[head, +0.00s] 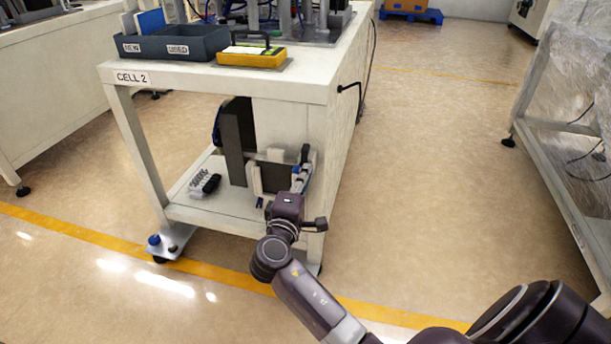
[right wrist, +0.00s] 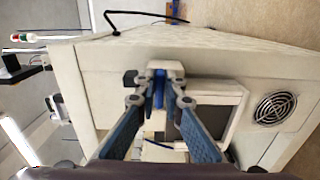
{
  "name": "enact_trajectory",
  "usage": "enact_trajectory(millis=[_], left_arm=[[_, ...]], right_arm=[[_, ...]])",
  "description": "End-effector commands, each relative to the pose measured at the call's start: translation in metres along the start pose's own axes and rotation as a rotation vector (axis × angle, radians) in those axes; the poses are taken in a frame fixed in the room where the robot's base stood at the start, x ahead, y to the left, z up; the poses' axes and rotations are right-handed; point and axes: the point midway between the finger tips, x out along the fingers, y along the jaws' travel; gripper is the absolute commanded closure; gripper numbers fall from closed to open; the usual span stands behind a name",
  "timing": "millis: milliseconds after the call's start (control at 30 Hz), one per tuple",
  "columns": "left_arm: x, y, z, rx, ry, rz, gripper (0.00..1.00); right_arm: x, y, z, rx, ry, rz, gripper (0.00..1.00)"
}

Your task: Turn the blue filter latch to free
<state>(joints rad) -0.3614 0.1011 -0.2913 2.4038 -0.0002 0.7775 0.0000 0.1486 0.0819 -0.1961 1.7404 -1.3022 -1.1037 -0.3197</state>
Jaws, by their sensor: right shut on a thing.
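The blue filter latch (right wrist: 159,88) shows in the right wrist view as a blue strip between the fingertips, in front of a pale bracket on the cabinet. My right gripper (right wrist: 160,99) is shut on it, with one blue-padded finger on each side. In the head view my right gripper (head: 298,183) reaches to the lower front of the CELL 2 bench, beside a dark square filter panel (head: 274,178). The panel also shows in the right wrist view (right wrist: 222,117), partly behind a finger. The head view mostly hides the latch. My left gripper is not in view.
The CELL 2 bench (head: 222,80) carries a dark tray (head: 172,47) and a yellow device (head: 250,57). Its lower shelf (head: 228,199) holds small parts. A fan grille (right wrist: 275,107) sits beside the panel. Open floor (head: 450,180) lies to the right, before a wrapped rack.

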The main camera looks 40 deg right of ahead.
Motion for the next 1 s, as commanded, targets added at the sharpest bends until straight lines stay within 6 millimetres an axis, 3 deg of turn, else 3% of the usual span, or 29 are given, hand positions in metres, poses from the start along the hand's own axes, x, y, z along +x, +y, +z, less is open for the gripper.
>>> enact_trajectory(millis=[33,67,200,567,667,1000], left_arm=[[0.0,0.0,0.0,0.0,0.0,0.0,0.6],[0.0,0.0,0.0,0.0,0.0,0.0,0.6],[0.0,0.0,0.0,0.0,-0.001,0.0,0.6],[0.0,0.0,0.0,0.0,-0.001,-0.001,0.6],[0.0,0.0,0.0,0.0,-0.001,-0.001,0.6],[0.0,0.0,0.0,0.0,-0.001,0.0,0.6]], right_arm=[[0.0,-0.002,0.001,0.002,-0.003,-0.004,1.0],[0.0,-0.002,0.001,0.002,-0.003,-0.004,0.89],[0.0,-0.002,0.001,0.001,-0.002,-0.003,0.74],[-0.005,-0.001,0.0,0.0,0.001,-0.002,0.74],[-0.018,-0.002,-0.001,0.0,0.002,-0.003,0.74],[-0.089,-0.002,0.0,0.001,0.001,-0.005,0.74]])
